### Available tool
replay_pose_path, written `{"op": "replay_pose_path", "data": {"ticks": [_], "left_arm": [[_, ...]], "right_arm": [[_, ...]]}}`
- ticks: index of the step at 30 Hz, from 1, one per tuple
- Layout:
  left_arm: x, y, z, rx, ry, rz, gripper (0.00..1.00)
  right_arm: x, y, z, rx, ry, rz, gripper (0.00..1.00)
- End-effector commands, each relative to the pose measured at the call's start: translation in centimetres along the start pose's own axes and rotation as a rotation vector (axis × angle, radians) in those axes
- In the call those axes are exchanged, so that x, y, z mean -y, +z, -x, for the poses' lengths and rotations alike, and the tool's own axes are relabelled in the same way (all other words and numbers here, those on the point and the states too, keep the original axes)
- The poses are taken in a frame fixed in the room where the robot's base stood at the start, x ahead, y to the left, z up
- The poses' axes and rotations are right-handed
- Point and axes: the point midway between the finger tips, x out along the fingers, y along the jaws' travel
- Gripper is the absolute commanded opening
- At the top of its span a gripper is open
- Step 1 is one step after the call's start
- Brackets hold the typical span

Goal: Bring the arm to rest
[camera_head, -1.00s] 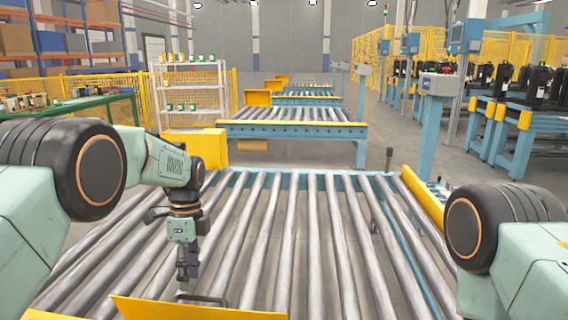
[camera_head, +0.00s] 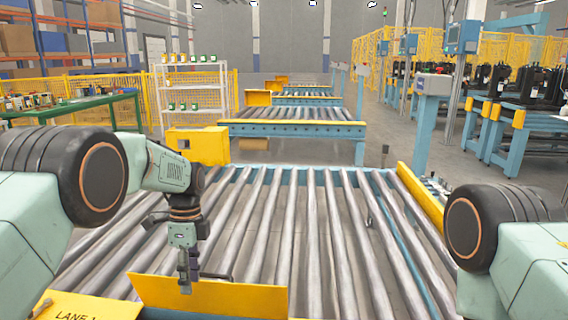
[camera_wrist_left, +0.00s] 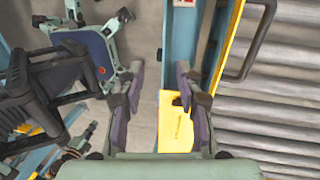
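My left arm comes in from the left of the head view, and its gripper (camera_head: 189,272) points down. It shows in front of the upright yellow end plate of the near roller conveyor. In the left wrist view the two fingers of my left gripper (camera_wrist_left: 158,75) stand well apart with nothing between them, so it is open and empty. Only the upper part of my right arm (camera_head: 490,240) shows at the right edge of the head view; its gripper is out of view.
The near roller conveyor (camera_head: 300,235) has bare rollers. Its yellow end plate (camera_head: 225,298) and a yellow "LANE" sign (camera_head: 85,308) are close by. A yellow box (camera_head: 205,146), a white shelf (camera_head: 190,92) and a green table (camera_head: 75,103) stand beyond.

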Motion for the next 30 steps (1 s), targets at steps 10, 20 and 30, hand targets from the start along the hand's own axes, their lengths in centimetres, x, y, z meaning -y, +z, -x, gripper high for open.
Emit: {"op": "replay_pose_path", "data": {"ticks": [10,20,30], "left_arm": [[-1.8,0.5,-9.5,-0.009,-0.022,0.26,0.35],[-10.2,0.9,-22.3,-0.037,-0.067,0.702,0.35],[-24.5,0.8,-29.6,-0.1,-0.115,1.222,0.35]], "right_arm": [[0.0,0.0,0.0,0.0,0.0,0.0,0.0],[0.0,0.0,0.0,0.0,0.0,0.0,0.0],[0.0,0.0,0.0,0.0,0.0,0.0,0.0]]}}
